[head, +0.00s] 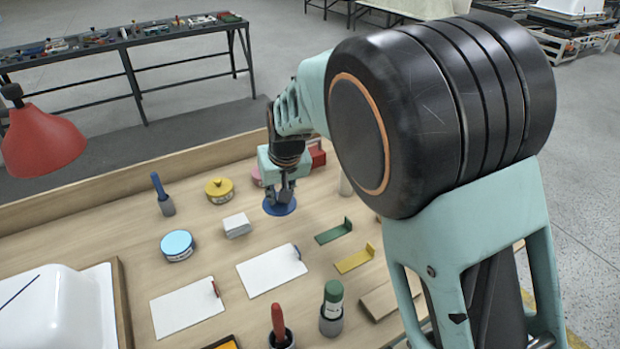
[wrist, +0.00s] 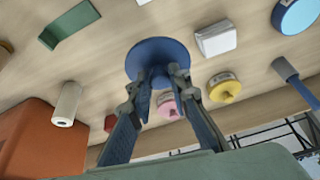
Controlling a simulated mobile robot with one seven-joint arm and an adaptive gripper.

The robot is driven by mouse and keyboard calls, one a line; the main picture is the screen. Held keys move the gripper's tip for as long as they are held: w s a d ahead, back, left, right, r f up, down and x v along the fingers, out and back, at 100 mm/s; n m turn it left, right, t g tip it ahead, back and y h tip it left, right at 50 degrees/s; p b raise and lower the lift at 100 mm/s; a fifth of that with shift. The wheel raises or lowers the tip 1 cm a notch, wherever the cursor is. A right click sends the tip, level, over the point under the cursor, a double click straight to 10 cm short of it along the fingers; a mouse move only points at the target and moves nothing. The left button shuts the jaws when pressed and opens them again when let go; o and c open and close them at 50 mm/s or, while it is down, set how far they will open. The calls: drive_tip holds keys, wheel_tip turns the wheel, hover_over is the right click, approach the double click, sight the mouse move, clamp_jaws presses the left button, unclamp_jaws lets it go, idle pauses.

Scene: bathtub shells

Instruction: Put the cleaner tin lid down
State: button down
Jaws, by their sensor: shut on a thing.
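My gripper (head: 284,186) points down and is shut on a dark blue round lid (head: 280,207). In the wrist view the lid (wrist: 158,58) lies flat-side across my fingertips (wrist: 163,80), which close on its middle. It is low over the wooden table; I cannot tell whether it touches. A light blue tin (head: 177,245) stands to the left, with no knob visible on its pale blue top. A yellow tin (head: 219,190) with a knobbed lid stands behind and left of my gripper. A pink tin (head: 257,176) is partly hidden behind my gripper.
A white block (head: 237,225) lies left of the lid. Green (head: 334,231) and yellow (head: 355,259) angle pieces lie to the right. White sheets (head: 271,270), a blue-handled tool (head: 162,194) and a red box (head: 317,156) are around. Bare wood shows between the lid and the white sheets.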

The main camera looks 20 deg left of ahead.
drive_tip(key=w, duration=0.1)
drive_tip(key=w+f, duration=0.1)
drive_tip(key=w+a, duration=0.1)
drive_tip(key=shift+w+f, duration=0.3)
drive_tip(key=shift+f, duration=0.05)
drive_tip(key=w+f, duration=0.2)
drive_tip(key=w+a+f, duration=0.1)
drive_tip(key=w+f, duration=0.1)
drive_tip(key=f, duration=0.1)
drive_tip(key=shift+a+f, duration=0.1)
drive_tip(key=shift+a, duration=0.05)
drive_tip(key=shift+w+f, duration=0.2)
drive_tip(key=shift+f, duration=1.55)
drive_tip(key=shift+f, duration=0.1)
drive_tip(key=shift+f, duration=0.2)
drive_tip(key=c, duration=1.8)
unclamp_jaws()
drive_tip(key=shift+r, duration=0.1)
